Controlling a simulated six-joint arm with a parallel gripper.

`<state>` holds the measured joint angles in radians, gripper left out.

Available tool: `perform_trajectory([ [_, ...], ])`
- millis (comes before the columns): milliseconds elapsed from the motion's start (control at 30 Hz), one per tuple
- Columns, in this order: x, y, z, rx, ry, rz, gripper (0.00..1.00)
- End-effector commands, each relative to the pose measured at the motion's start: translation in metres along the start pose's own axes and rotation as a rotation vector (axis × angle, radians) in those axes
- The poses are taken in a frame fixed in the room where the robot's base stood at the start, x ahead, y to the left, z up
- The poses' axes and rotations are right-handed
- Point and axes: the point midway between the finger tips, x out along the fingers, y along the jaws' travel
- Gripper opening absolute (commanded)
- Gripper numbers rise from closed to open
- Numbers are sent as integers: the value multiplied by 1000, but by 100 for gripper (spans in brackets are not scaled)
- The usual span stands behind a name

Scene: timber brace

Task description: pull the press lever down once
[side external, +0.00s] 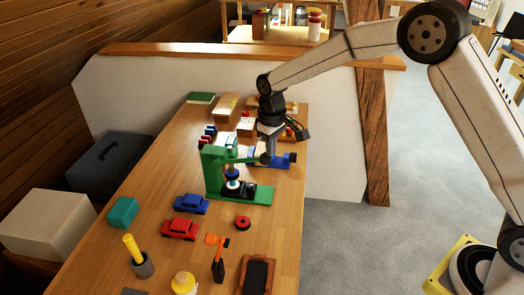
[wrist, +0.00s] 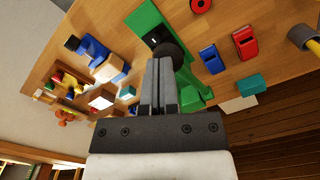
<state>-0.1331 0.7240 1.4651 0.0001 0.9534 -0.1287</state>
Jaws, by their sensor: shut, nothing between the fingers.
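The green press (side external: 213,172) stands on the wooden table, its green base reaching right. Its green lever (side external: 240,160) sticks out to the right, roughly level, and ends in a dark round knob (side external: 265,159). My gripper (side external: 270,152) points down at the knob end of the lever, with its fingers shut. In the wrist view the shut fingertips (wrist: 158,62) overlap the dark knob (wrist: 168,53), with nothing between them. I cannot tell whether they touch it. Part of the press (wrist: 181,75) is hidden behind the fingers there.
A blue tool (side external: 286,160) stands just behind the press. Wooden blocks (side external: 227,107) are farther back. A pale partition (side external: 335,130) borders the table.

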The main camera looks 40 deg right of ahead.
Motion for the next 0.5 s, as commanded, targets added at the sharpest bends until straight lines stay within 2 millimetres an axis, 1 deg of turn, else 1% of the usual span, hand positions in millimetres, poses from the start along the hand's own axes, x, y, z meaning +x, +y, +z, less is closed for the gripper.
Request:
perform_trajectory([
  [500,-26,0,0,0,2,1,0],
])
